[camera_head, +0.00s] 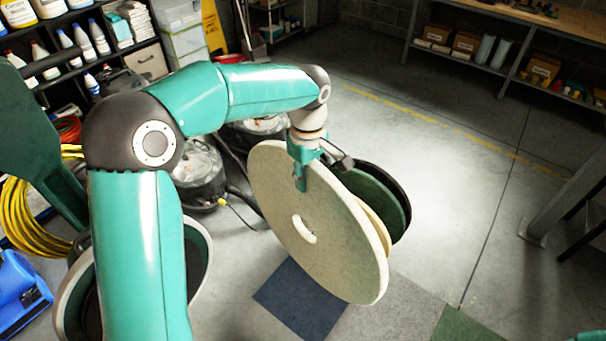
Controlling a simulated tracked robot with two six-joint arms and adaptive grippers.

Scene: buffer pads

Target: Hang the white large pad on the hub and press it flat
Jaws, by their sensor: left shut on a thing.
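The white large pad (345,255) is a thick cream disc with a centre hole, upright and tilted, in the middle of the head view. My left gripper (301,178) is shut on its upper rim, with one finger lying over the near face. Behind the pad show the edge of a tan disc (377,228), a dark green disc (378,198) and a black rim (403,188). The white pad hides most of these. I cannot make out the hub, or whether the pad touches the discs behind it. My right gripper is not in view.
A blue mat (300,300) and a green mat (465,327) lie on the floor below. A vacuum machine (200,175) stands behind my left arm. A shelf with bottles (80,45) is at the far left, and a workbench (560,25) at the back right. Open floor lies to the right.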

